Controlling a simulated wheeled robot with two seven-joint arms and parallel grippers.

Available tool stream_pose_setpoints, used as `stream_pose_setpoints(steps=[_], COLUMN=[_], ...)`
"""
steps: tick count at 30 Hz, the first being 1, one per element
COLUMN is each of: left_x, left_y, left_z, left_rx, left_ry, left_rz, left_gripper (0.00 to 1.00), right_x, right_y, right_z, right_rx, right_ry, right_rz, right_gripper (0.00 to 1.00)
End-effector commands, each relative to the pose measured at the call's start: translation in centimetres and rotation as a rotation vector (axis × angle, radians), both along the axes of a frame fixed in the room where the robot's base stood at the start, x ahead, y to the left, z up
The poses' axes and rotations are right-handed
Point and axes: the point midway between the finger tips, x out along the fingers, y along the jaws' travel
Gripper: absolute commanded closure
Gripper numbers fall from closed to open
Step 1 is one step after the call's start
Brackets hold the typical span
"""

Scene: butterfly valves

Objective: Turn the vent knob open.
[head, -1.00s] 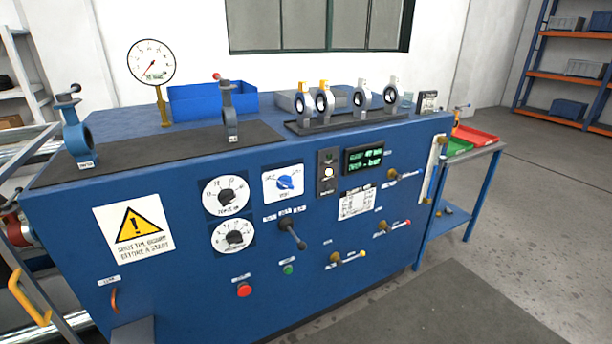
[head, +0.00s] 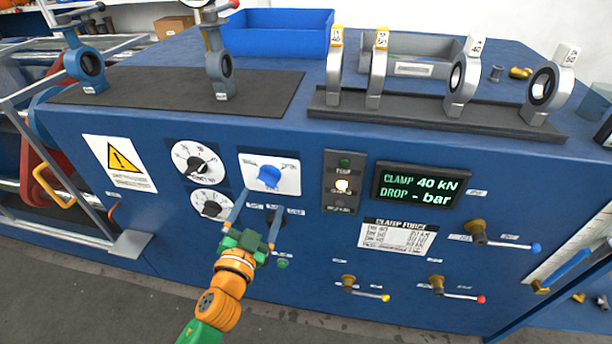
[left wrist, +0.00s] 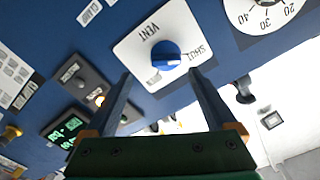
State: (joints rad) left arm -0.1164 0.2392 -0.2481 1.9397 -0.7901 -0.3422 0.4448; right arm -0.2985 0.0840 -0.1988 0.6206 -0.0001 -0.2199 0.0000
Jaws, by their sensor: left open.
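The vent knob (head: 268,176) is a round blue knob on a white plate on the blue bench front. It also shows in the left wrist view (left wrist: 166,55), where the plate reads VENT on one side and SHUT on the other. A light mark on the knob faces the SHUT side. My left gripper (head: 258,205) is open, its two blue-grey fingers reaching toward the plate from below. In the left wrist view its fingertips (left wrist: 160,75) stand apart, one to each side of the knob, with nothing between them that I see gripped. Contact is not visible. My right gripper is not in view.
White dials (head: 198,162) sit left of the plate. A switch panel (head: 343,180) and a green display (head: 420,185) are to the right. Coloured valve handles (head: 478,233) project further right.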

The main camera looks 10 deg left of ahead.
Motion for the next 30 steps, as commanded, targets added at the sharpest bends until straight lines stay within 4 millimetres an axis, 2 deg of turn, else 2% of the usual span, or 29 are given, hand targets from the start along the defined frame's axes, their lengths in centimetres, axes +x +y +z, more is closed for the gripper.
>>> stream_pose_setpoints(steps=[2,9,12,22,30], left_x=[0.8,5.3,6.4,7.0,7.0], left_y=[0.0,-0.2,-0.2,-0.2,-0.2], left_z=[0.3,0.2,0.1,0.0,0.0], left_rx=[0.001,0.001,0.001,0.001,0.001], left_ry=[-0.006,-0.004,-0.004,-0.001,-0.001], left_rz=[0.0,0.0,0.0,-0.001,0.0], left_gripper=[0.1,0.1,0.1,0.1,0.83], right_x=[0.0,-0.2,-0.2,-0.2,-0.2], right_y=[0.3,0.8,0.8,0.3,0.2], right_z=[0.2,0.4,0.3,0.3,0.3], right_rx=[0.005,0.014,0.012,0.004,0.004], right_ry=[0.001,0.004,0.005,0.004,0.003], right_rz=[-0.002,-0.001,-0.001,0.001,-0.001], right_gripper=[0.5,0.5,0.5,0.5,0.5])
